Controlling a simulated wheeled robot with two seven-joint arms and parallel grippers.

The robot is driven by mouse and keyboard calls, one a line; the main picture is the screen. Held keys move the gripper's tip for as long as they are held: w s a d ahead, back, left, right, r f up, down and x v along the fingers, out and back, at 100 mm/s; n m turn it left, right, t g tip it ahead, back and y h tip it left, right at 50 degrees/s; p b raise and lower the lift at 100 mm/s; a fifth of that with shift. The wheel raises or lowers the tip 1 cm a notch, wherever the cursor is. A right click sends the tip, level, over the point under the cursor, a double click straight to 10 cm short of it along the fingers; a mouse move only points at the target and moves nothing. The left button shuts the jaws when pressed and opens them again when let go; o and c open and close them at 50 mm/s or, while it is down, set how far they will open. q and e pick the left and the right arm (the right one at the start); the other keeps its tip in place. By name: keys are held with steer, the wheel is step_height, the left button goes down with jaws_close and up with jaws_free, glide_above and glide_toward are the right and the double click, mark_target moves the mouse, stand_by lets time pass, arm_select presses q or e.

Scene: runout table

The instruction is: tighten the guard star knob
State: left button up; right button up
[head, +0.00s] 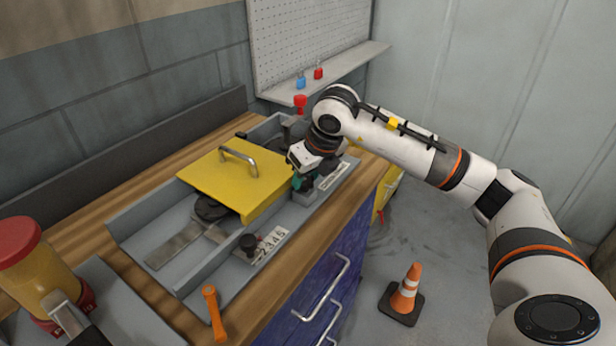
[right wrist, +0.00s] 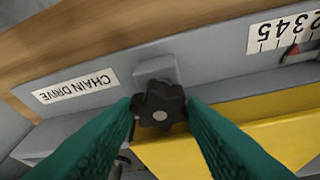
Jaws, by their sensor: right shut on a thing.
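The black star knob (right wrist: 158,104) shows in the right wrist view, between the two teal fingers of my right gripper (right wrist: 161,110). The fingers touch it from both sides and are shut on it. It sits in front of a grey bracket (right wrist: 156,70) beside the yellow guard (right wrist: 262,124). In the head view, my right gripper (head: 301,181) is at the right side of the yellow guard (head: 224,178), which has a metal handle and lies flat over the grey trough. There the gripper hides the knob.
A scale plate (head: 268,247) and a dark knob (head: 249,243) are at the trough's near end. An orange-handled tool (head: 213,313) lies on the wooden edge. A red-lidded yellow container (head: 28,262) stands at left. A cone (head: 405,293) stands on the floor.

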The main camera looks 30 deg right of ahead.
steer(key=shift+m+h, duration=0.3)
steer(key=shift+m, duration=0.4)
steer(key=shift+r, duration=0.1)
steer(key=o, duration=0.7)
steer(key=b+v, duration=0.1)
steer(key=v, duration=1.1)
steer(key=shift+a, duration=0.15)
